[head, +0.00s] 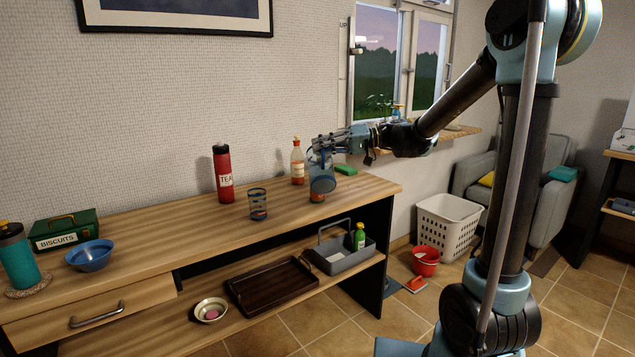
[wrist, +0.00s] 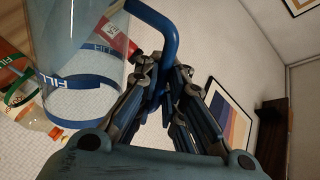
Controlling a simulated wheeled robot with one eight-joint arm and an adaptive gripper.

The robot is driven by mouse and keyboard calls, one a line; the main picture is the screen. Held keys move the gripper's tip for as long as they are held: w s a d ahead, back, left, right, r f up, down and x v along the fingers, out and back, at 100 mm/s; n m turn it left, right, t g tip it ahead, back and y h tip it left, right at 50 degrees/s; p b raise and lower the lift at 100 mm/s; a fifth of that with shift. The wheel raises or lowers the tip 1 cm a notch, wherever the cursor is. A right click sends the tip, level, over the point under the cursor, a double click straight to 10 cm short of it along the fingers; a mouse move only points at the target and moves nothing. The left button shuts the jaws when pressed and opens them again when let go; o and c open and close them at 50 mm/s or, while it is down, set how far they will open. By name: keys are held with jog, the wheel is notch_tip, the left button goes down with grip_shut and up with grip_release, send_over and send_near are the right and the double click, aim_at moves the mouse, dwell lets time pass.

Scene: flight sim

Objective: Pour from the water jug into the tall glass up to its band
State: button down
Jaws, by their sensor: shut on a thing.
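My gripper (head: 325,141) is shut on the blue handle (wrist: 168,45) of the clear water jug (head: 319,163), above the right part of the bench. In the wrist view the jug's clear wall (wrist: 75,30) fills the upper left. A blue band marked FILL (wrist: 62,84) shows there through or beside the jug; I cannot tell which vessel carries it. The tall glass (head: 258,203) stands upright on the bench, left of the jug and apart from it, with blue around its rim and lower down. The water level cannot be made out.
A red TEA flask (head: 222,174) stands behind the glass. An orange-labelled bottle (head: 297,163) stands close behind the jug, and a green sponge (head: 346,169) lies to its right. A blue bowl (head: 90,256) is far left. The bench front between bowl and glass is clear.

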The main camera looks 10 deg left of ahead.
aim_at(324, 183)
jog(key=s+f+n, duration=0.2)
jog(key=s+d+f+n, duration=0.1)
jog(key=f, duration=0.1)
jog(key=shift+t+y, duration=0.3)
jog(key=shift+t, duration=0.1)
jog(key=shift+s+d+f+n+t+y+b, duration=0.2)
jog(key=shift+s+f+n+b, duration=0.25)
jog(key=shift+s+f+n, duration=0.35)
jog(key=shift+s+d+f+n+y+b, duration=0.1)
jog(key=shift+s+d+f+n+b, duration=0.4)
jog(key=shift+f, duration=0.5)
jog(key=shift+s+d+f+n+t+y+b, duration=0.1)
jog(key=shift+s+f+n+b, duration=0.3)
jog(key=shift+s+f+n, duration=0.45)
jog(key=shift+s+d+f+n+b, duration=0.15)
jog(key=shift+s+f+n+b, duration=0.15)
jog(key=shift+f+n, duration=0.15)
jog(key=shift+s+d+f+n+b, duration=0.1)
jog(key=shift+s+f+n+b, duration=0.2)
jog(key=shift+f, duration=0.15)
jog(key=shift+s+d+r+n+y+b, duration=0.1)
jog(key=shift+s+r+n+y+b, duration=0.1)
jog(key=shift+r+n+b, duration=0.35)
jog(key=shift+s+d+r+n+y+b, duration=0.1)
jog(key=shift+s+r+n+b, duration=0.2)
jog(key=shift+r, duration=0.3)
jog(key=shift+w, duration=0.1)
jog(key=shift+a, duration=0.1)
